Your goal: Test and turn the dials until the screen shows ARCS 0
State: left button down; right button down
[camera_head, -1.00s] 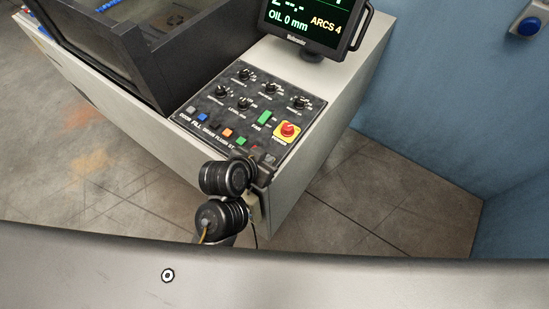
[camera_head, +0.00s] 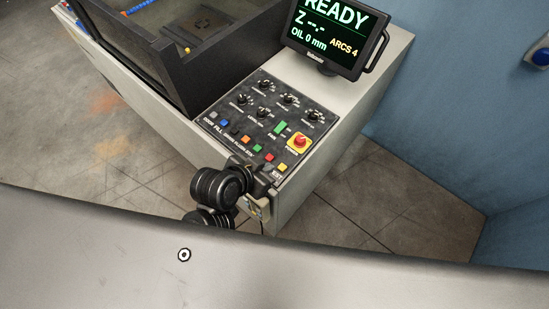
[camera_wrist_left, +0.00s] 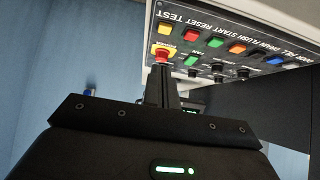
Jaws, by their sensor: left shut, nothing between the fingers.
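The screen (camera_head: 335,35) reads READY, Z --.-, OIL 0 mm and ARCS 4. Several black dials (camera_head: 288,99) sit on the back part of the dark control panel (camera_head: 222,108); pointer positions are too small to read. The yellow TEST button (camera_head: 282,167) is at the panel's front right corner; it also shows in the left wrist view (camera_wrist_left: 165,29). My left gripper (camera_head: 266,176) is at the panel's front edge beside this button; its tips are hard to make out. In the left wrist view its fingers (camera_wrist_left: 161,88) are shut and empty. My right gripper is out of view.
A red knob on a yellow base (camera_head: 299,141) stands near the panel's right edge. A row of coloured buttons, including orange (camera_head: 245,140) and blue (camera_head: 224,122), runs along the front. A dark-walled tank (camera_head: 190,70) stands left of the panel. A blue wall is at right.

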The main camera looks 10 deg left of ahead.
pick_arm(q)
jog(key=shift+v, duration=1.15)
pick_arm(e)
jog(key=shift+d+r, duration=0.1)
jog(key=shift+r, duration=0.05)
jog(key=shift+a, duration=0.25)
pick_arm(q)
jog(key=shift+w, duration=0.1)
